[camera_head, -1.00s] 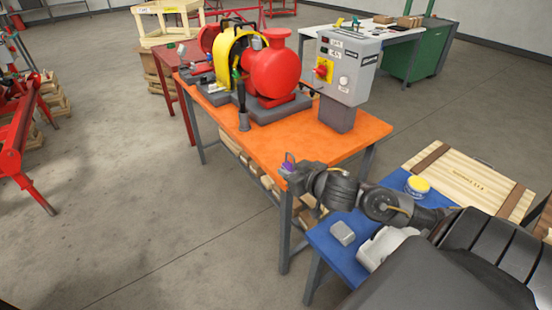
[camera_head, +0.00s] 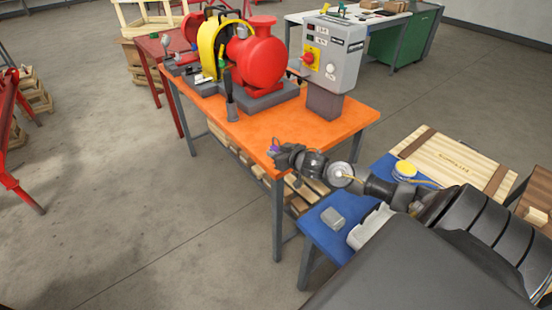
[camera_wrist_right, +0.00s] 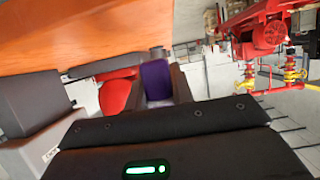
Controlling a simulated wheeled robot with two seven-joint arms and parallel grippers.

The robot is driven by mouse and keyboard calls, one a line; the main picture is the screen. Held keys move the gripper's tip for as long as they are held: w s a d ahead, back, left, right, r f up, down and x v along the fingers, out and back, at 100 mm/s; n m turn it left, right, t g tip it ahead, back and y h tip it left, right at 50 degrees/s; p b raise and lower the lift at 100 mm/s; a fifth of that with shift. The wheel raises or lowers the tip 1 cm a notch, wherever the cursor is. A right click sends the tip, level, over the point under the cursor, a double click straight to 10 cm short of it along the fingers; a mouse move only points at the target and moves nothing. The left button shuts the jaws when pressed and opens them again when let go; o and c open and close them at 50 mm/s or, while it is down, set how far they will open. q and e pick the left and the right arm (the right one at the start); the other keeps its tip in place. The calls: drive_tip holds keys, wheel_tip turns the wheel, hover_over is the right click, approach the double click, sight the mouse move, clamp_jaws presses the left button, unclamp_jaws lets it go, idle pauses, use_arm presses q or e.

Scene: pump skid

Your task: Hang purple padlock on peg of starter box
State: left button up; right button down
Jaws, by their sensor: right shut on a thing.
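The purple padlock (camera_head: 273,145) is held in my right gripper (camera_head: 276,151), over the near edge of the orange table. It also shows in the right wrist view (camera_wrist_right: 156,80), between the two dark fingers. The grey starter box (camera_head: 338,55) stands on a dark pedestal at the table's right end, apart from the padlock and farther back. Its front carries a red and yellow switch (camera_head: 309,58) and labels; I cannot make out the peg. Part of the box shows upside down in the wrist view (camera_wrist_right: 32,155). My left gripper is out of view.
The red pump (camera_head: 258,60) with a yellow guard (camera_head: 212,45) stands on the orange table (camera_head: 275,125), left of the starter box. A blue table (camera_head: 315,222) with a grey block (camera_head: 333,217) lies below my right arm. Open tabletop separates padlock and starter box.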

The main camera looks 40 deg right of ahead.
drive_tip(key=shift+w+d+f, duration=0.1)
drive_tip(key=shift+w+f, duration=0.05)
drive_tip(key=f, duration=0.2)
drive_tip(key=f+p, duration=0.1)
drive_tip(key=shift+w+d+f, duration=0.25)
drive_tip(key=shift+w, duration=0.1)
drive_tip(key=shift+f, duration=0.15)
drive_tip(key=c, duration=1.2)
unclamp_jaws()
drive_tip(key=shift+f, duration=0.1)
